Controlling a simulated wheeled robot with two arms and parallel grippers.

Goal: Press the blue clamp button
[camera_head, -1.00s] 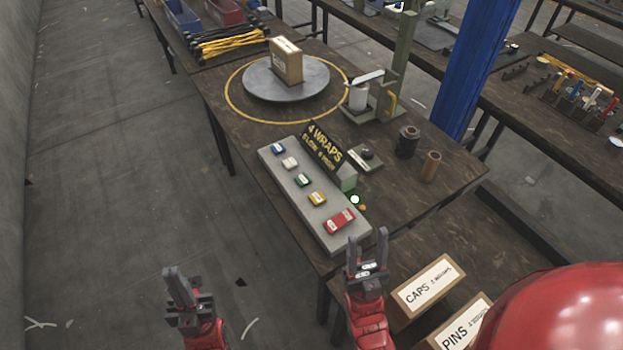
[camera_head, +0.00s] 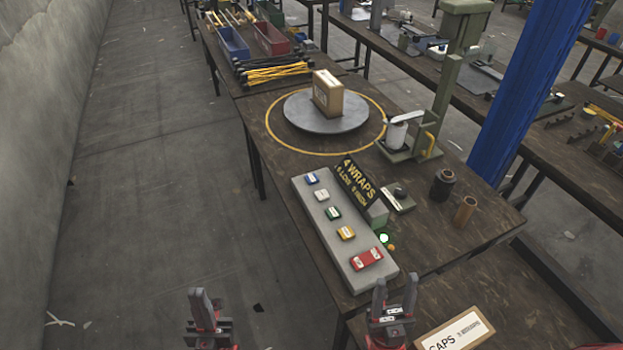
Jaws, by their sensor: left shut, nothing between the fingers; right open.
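The blue button (camera_head: 312,179) is at the far end of the grey button panel (camera_head: 344,247) on the table. Below it in the row come a white button (camera_head: 322,196), a green button (camera_head: 333,213), a yellow button (camera_head: 346,233) and a large red button (camera_head: 367,259). My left gripper (camera_head: 205,296) is shut and empty, over the floor left of the table and well short of the panel. My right gripper (camera_head: 396,290) is open and empty, just below the panel's near end. Neither gripper touches a button.
A black sign reading 4 WRAPS (camera_head: 356,184) stands along the panel's right side. A box (camera_head: 327,94) sits on the round turntable (camera_head: 298,112) behind. A green stand (camera_head: 442,105), a dark spool (camera_head: 442,185) and a brown tube (camera_head: 465,210) stand right. A CAPS box (camera_head: 456,333) is at the near right.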

